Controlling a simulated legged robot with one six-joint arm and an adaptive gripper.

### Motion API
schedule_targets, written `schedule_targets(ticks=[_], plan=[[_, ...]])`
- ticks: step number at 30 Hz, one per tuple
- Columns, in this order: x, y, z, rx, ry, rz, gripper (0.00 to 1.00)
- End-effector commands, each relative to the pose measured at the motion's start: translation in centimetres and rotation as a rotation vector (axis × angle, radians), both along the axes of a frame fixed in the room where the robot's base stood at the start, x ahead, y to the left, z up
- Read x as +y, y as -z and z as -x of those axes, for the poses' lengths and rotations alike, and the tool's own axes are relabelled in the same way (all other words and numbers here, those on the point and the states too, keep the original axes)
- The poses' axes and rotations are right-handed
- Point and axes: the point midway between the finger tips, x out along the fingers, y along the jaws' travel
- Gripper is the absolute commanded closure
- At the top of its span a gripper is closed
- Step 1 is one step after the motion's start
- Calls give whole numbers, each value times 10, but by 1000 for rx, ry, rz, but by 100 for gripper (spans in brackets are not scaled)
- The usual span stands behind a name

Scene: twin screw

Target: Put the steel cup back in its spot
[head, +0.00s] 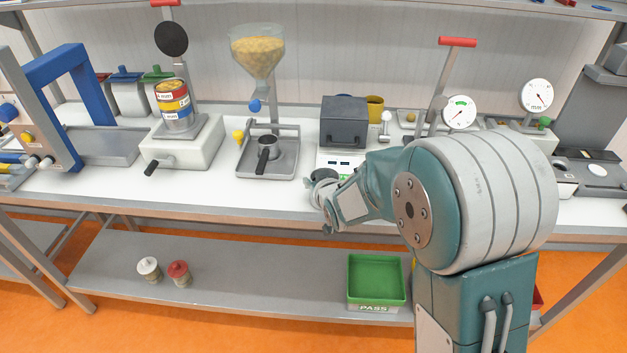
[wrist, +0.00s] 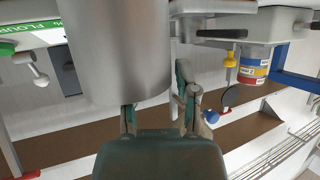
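The steel cup (wrist: 115,50) appears in the wrist view as a large plain grey cylinder, close to the camera and cut off by the top edge. My gripper (wrist: 158,95) is right at it. One finger shows beside the cup's right edge; the other runs behind the cup, with its tip hidden. Whether the fingers press on the cup cannot be told. In the head view my gripper (head: 324,190) is over the bench's front edge, below the dark grey box.
A dark grey box (head: 345,125) stands behind my gripper. To its left are a metal tray (head: 267,165) with a black handle and a white stand (head: 183,148) holding cans. A green PASS bin (head: 376,280) sits on the lower shelf. Bare bench (head: 215,187) shows along the front.

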Motion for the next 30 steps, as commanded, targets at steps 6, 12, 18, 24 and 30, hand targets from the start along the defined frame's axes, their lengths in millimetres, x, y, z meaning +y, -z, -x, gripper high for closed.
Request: schedule_targets(ticks=[6, 12, 18, 24, 30], plan=[[2, 0, 0, 1, 0, 1, 57], [-1, -5, 6, -1, 0, 0, 57], [-13, -19, 34, -3, -1, 1, 57], [-24, -33, 63, -2, 0, -1, 57], [-34, -44, 88, -3, -1, 1, 57]])
